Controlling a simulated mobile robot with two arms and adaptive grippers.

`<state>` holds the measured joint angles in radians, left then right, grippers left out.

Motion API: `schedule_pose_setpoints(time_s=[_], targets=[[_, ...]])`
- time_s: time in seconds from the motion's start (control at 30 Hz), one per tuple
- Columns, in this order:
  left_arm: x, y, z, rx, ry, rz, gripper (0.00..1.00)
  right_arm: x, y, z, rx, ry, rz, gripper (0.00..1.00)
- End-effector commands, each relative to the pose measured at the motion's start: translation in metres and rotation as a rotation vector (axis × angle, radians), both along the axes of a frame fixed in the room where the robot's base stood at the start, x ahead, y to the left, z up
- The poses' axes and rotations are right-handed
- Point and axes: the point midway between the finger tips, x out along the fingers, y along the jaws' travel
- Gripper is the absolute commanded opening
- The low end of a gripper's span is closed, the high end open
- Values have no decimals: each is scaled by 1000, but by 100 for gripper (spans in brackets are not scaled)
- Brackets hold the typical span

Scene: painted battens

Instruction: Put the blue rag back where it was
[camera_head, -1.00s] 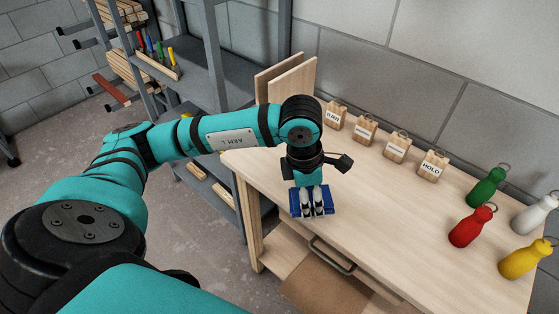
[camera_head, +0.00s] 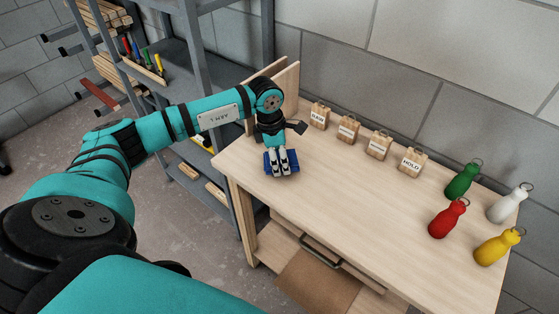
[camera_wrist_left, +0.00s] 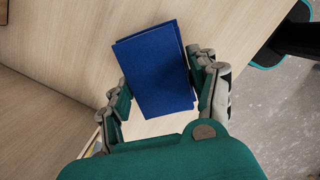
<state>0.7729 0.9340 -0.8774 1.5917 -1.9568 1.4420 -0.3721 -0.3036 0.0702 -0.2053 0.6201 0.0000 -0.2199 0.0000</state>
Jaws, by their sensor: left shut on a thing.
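The blue rag (camera_head: 269,166) is a small folded block. It sits between the fingers of my left gripper (camera_head: 282,160), over the left end of the workbench top (camera_head: 335,205). In the left wrist view the rag (camera_wrist_left: 155,65) shows as a flat blue rectangle with layered edges. The left gripper's fingers (camera_wrist_left: 160,82) close on its two sides. I cannot tell whether the rag touches the wood or hangs just above it. My right gripper is in neither view.
Upright wooden panels (camera_head: 287,88) stand at the bench's back left, near the gripper. Labelled wooden blocks (camera_head: 378,145) line the back. Several coloured bottles, including a red one (camera_head: 447,218), stand at the right. A grey shelf rack (camera_head: 203,125) is left of the bench. The bench's middle is clear.

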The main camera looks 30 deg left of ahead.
Motion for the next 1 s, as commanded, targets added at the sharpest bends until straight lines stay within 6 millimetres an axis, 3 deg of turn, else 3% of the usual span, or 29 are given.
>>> schedule_pose_setpoints(time_s=[0.2, 0.5, 0.53, 0.7, 1.0], targets=[[-1, -1, -23, 0, 2, 1, 30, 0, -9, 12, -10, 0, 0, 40], [-1, 0, -28, 1, 1, 0, 30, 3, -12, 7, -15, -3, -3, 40], [-1, 0, -27, 1, 1, 0, 62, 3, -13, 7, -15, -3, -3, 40], [-1, 0, -26, 1, 1, 0, 84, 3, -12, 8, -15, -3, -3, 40], [-1, 0, -24, 1, 1, 0, 84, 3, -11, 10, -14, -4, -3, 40]])
